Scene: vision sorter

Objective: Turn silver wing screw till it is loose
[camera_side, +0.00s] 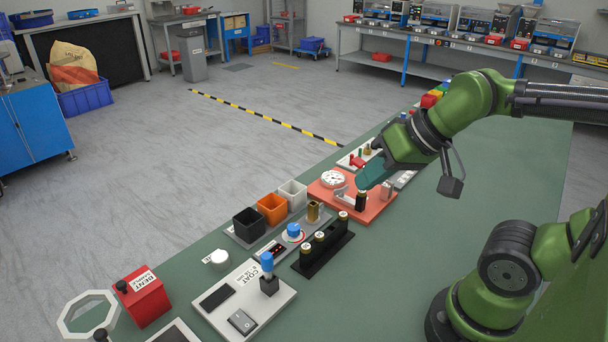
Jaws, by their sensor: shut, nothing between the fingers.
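An orange-red plate (374,213) on the green bench carries a white round dial (333,179), a black cylinder with a brass top (361,201) and a small upright silver piece (386,190). The silver piece may be the silver wing screw, but it is too small to tell its wings. My gripper (363,185) has teal fingers, is shut and empty, and points down over the plate just above the black cylinder. I cannot tell whether the fingers touch anything there.
Left of the plate stand black, orange and white open boxes (272,208), a black rack (324,250) with brass-topped cylinders, and a white "COAT" box (263,322). A red box (146,297) is further left. Small devices (358,160) stand behind the plate. The bench's right side (430,235) is clear.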

